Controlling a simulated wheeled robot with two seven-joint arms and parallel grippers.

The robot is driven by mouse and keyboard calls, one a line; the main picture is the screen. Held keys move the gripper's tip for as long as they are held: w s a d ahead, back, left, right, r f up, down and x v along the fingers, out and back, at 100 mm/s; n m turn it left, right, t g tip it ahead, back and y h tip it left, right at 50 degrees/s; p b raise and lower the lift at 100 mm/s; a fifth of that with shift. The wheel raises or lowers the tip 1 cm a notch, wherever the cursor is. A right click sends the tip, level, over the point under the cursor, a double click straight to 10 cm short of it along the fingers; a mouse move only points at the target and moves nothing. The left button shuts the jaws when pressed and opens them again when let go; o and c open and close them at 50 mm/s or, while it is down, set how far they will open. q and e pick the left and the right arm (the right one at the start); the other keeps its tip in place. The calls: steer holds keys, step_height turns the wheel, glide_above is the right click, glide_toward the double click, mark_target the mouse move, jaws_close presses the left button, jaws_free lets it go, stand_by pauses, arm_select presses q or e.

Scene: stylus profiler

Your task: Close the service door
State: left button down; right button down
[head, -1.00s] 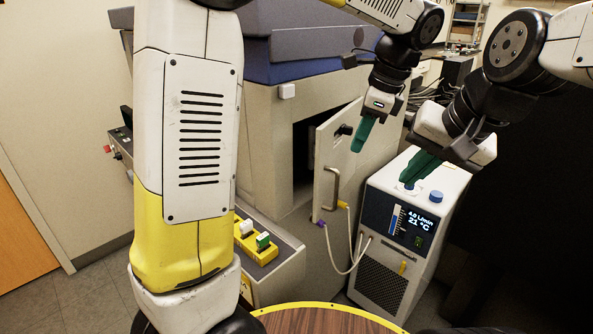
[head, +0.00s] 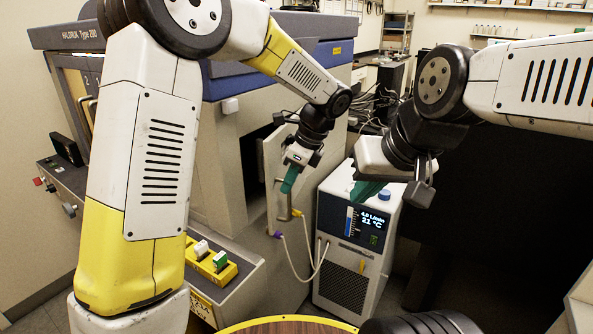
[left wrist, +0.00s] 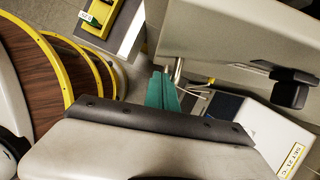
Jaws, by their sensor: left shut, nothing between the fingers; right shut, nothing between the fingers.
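The service door (head: 271,188) is a beige panel on the side of the machine, standing ajar with a dark opening (head: 255,160) to its left. Its metal handle (head: 284,206) is on the front. My left gripper (head: 289,184), with green fingers, is shut and empty in front of the door, just above the handle. In the left wrist view, the green fingertips (left wrist: 161,90) are beside the handle (left wrist: 176,72), and the door (left wrist: 235,40) fills the upper right; contact is unclear. My right gripper (head: 368,190) is shut and empty in front of the chiller's top.
The white chiller (head: 355,240) stands right of the door, with hoses (head: 300,270) running to the machine.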

arm_select(q)
steer(key=shift+w+a, duration=0.2)
steer(key=shift+a, duration=0.3)
steer(key=shift+w+a, duration=0.2)
steer(key=shift+a, duration=0.25)
steer(key=a, duration=0.1)
steer(key=w+a, duration=0.1)
steer(key=a, duration=0.1)
steer(key=shift+w+a, duration=0.25)
steer(key=shift+a, duration=0.15)
glide_toward(266, 178)
steer(key=s+d+f, duration=0.1)
steer(key=s+d, duration=0.1)
steer(key=s+a+n+t+h, duration=0.4)
steer(key=s+a+n+h, duration=0.2)
steer(key=s+a+n, duration=0.9)
steer(key=s+r+n, duration=0.1)
steer(key=s+n, duration=0.2)
steer(key=n, duration=0.3)
steer(key=shift+s+n+t, duration=0.3)
steer(key=shift+n, duration=0.1)
